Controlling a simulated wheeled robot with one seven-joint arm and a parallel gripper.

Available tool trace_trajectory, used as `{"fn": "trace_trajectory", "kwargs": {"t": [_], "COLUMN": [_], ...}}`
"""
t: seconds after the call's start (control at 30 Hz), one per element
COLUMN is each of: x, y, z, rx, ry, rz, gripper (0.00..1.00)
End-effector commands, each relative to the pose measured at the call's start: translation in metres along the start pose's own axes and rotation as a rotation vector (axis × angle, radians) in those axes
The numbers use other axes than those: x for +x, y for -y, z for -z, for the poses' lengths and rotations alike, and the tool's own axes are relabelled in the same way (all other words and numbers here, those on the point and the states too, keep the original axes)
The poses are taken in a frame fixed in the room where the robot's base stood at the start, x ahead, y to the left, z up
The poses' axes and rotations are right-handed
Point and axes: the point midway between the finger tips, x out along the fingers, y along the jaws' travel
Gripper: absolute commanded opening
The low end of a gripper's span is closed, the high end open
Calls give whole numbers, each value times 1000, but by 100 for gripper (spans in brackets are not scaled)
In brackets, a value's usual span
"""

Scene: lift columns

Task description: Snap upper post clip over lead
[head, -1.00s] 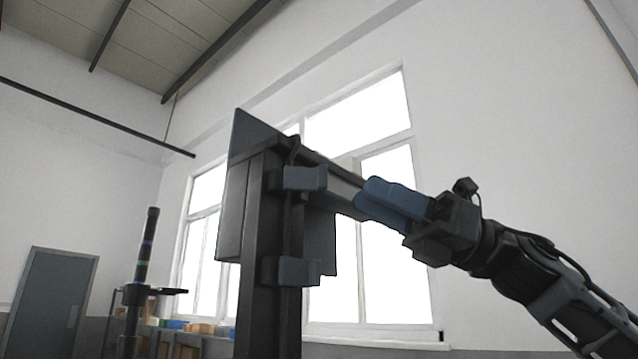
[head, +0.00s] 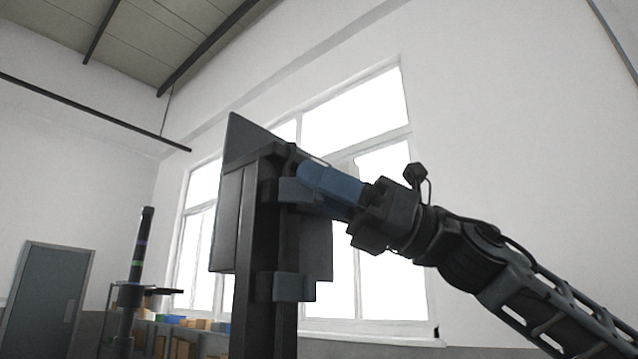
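The dark post (head: 262,240) stands upright left of centre in the head view. The upper post clip (head: 289,190), a grey block, sits on its right side near the top. A second, lower clip (head: 287,287) sits further down. The lead is a thin dark line along the post by the clips; near the upper clip it is mostly hidden. My gripper (head: 308,184) reaches in from the right, its blue fingers overlapping the right end of the upper clip. I cannot tell whether they touch it or how far apart the fingers are.
A dark panel (head: 228,220) is fixed behind the post, with an arm-like beam at the top. A black stand (head: 137,270) and shelves with boxes (head: 180,338) are at the back left. Windows and open room lie behind and to the right.

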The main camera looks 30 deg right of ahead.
Motion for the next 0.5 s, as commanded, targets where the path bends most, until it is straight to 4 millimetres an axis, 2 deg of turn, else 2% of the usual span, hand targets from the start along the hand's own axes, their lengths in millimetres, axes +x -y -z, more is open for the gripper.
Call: {"fn": "trace_trajectory", "kwargs": {"t": [0.07,0.4,0.5], "x": [0,0,0], "y": [0,0,0], "z": [0,0,0], "rx": [0,0,0], "ry": [0,0,0], "rz": [0,0,-1], "gripper": [34,1,0]}}
